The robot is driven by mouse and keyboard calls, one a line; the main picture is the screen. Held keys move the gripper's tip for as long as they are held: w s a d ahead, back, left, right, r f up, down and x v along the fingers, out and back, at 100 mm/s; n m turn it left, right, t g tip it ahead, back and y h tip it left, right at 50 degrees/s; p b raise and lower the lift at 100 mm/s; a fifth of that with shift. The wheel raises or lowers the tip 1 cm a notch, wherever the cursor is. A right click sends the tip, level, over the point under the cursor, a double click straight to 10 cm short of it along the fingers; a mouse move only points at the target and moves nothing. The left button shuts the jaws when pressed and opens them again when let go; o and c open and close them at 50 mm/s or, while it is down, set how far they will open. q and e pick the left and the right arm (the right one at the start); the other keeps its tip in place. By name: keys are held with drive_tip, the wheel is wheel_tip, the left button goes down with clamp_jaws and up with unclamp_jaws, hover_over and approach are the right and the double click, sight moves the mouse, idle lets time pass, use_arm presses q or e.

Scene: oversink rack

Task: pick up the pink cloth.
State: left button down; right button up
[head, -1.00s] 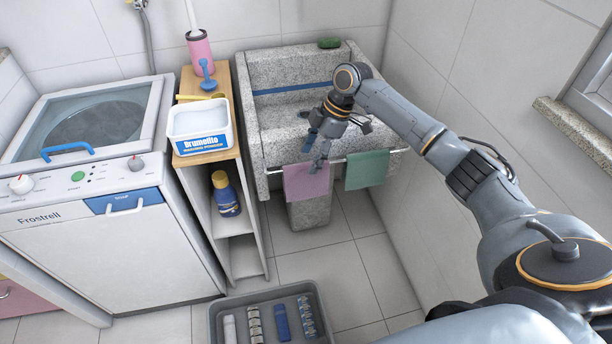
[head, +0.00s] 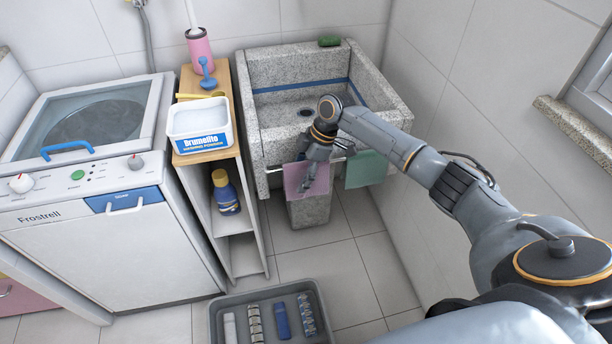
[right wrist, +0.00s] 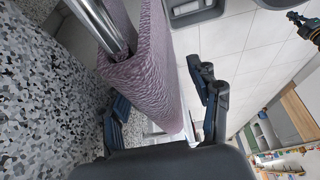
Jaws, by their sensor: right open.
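The pink cloth (head: 294,178) hangs over the metal rail at the front of the stone sink. In the right wrist view the cloth (right wrist: 150,75) is draped over the rail (right wrist: 103,22), with its hanging part between the two fingers. My right gripper (head: 308,184) is at the cloth in the head view and covers part of it. In the right wrist view my right gripper (right wrist: 160,105) is open, one finger on each side of the cloth. The fingers look apart from the cloth on the right side; on the left I cannot tell. My left gripper is not in view.
A green cloth (head: 366,168) hangs on the same rail to the right. The stone sink (head: 265,150) stands behind the rail. A wooden-topped shelf with a white box (head: 200,122) is to the left. A grey tray (head: 216,311) lies on the floor in front.

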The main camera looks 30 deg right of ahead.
drive_tip(key=shift+f, duration=0.25)
idle(0.3)
drive_tip(key=c, duration=1.2)
